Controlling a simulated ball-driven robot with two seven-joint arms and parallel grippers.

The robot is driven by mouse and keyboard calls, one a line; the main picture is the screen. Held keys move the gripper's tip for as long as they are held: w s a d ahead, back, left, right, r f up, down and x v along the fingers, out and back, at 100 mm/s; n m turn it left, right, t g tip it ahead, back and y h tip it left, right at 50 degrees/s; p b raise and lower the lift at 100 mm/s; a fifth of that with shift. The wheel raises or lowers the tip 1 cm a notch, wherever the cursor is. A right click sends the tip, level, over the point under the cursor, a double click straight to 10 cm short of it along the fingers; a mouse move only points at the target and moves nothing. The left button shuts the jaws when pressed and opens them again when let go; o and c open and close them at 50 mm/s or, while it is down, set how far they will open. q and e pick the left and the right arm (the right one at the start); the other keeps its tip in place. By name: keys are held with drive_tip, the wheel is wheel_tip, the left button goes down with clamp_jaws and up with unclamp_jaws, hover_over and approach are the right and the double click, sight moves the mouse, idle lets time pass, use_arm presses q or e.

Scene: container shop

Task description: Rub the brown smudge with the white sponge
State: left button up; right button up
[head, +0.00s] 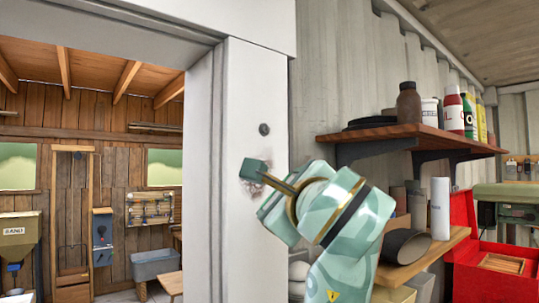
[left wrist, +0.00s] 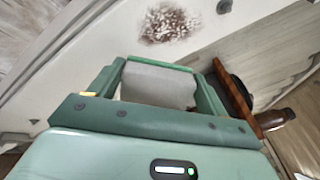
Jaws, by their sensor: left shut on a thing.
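The brown smudge (head: 247,186) is on the pale door post, partly hidden behind my left gripper (head: 258,172) in the head view. In the left wrist view, the smudge (left wrist: 170,24) is a speckled dark brown patch on the white surface, just beyond the fingertips. My left gripper (left wrist: 160,75) is shut on the white sponge (left wrist: 157,84), which sits between its green fingers. The sponge appears apart from the smudge there; I cannot tell the depth of the gap. The sponge is not clear in the head view. My right gripper is in neither view.
The pale door post (head: 254,90) edges an open doorway on the left. A wooden wall shelf (head: 420,133) with a brown bottle (head: 408,103) and cans is at right. A lower shelf (head: 432,246) holds a dark cylinder (head: 405,246). A red box (head: 470,270) stands at far right.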

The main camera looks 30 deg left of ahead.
use_arm(q)
wheel_tip(320, 180, up, 5)
drive_tip(key=s+n+g+y+p, duration=0.2)
drive_tip(key=s+n+g+y, duration=0.1)
drive_tip(key=n+g+y, duration=0.1)
drive_tip(key=n+g, duration=0.1)
drive_tip(key=g, duration=0.1)
approach(232, 177)
drive_tip(key=a, duration=0.3)
drive_tip(key=shift+w+a+f+y, duration=0.15)
drive_tip(key=shift+w+a+y, duration=0.15)
drive_tip(key=shift+w+a, duration=0.4)
drive_tip(key=shift+w+d, duration=0.1)
drive_tip(key=shift+d, duration=0.1)
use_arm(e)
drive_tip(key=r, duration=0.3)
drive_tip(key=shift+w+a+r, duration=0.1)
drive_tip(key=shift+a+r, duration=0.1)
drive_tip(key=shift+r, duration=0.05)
use_arm(q)
drive_tip(key=shift+w+a, duration=0.1)
drive_tip(key=shift+a, duration=0.2)
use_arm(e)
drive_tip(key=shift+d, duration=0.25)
use_arm(q)
drive_tip(key=shift+w+a, duration=0.25)
drive_tip(key=shift+a, duration=0.25)
drive_tip(key=shift+w, duration=0.1)
